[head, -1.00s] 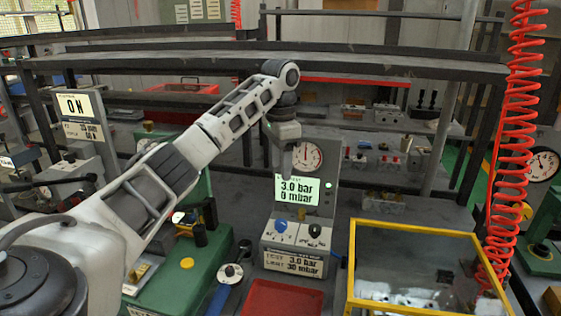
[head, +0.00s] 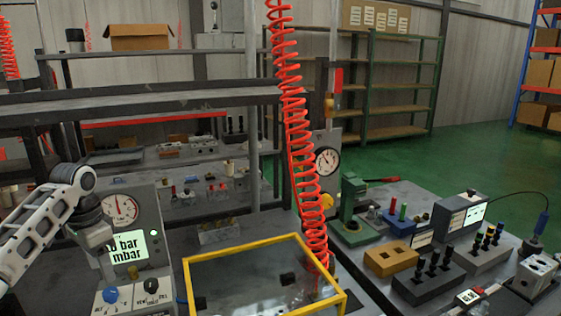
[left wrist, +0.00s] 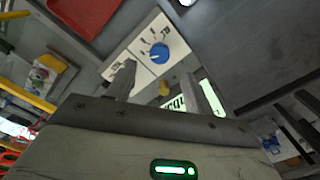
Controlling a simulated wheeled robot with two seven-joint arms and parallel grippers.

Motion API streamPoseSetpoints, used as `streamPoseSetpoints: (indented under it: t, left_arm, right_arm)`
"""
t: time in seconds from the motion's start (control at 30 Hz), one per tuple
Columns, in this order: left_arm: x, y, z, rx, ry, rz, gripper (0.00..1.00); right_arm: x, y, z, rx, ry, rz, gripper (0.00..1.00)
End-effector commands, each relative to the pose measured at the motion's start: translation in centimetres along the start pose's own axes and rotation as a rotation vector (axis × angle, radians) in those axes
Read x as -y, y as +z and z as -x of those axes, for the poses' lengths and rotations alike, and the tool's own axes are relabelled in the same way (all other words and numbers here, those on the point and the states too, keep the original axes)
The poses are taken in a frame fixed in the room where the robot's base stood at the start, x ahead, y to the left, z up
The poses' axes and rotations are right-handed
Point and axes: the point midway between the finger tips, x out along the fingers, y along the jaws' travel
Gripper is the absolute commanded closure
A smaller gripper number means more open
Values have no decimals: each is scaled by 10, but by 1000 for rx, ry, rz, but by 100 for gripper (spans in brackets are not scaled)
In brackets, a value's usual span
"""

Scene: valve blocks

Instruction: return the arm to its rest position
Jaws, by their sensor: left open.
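My left arm (head: 38,232) reaches in from the left edge of the head view. Its gripper (head: 105,250) hangs pointing down in front of the test panel with the round gauge (head: 121,207). It covers part of the panel's lit green display (head: 140,247). In the left wrist view the gripper (left wrist: 165,82) has its two fingers apart with nothing held between them. Beyond the fingers are a white control box (left wrist: 134,55) and its blue knob (left wrist: 159,52). My right gripper is not in view.
A yellow-framed clear box (head: 262,250) stands right of the panel. A right-hand bench holds a green press (head: 352,212), a tan block (head: 390,258) and a dark block with knobs (head: 428,282). Green floor (head: 480,145) lies open behind.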

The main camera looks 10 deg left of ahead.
Motion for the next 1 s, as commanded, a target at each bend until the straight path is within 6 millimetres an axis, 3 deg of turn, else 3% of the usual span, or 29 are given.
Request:
streamPoseSetpoints:
  t: [0.2, 0.4, 0.83, 1.0]
  left_arm:
    - [-1, 1, -40, 4, 2, 1, 48]
    - [0, 0, -60, 3, 1, 0, 48]
    - [0, 0, -64, 1, 0, -2, 48]
    - [0, 0, -56, -1, -1, 0, 48]
  right_arm:
    - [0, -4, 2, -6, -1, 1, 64]
    - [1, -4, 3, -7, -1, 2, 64]
    - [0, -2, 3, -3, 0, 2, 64]
    - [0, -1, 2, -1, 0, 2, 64]
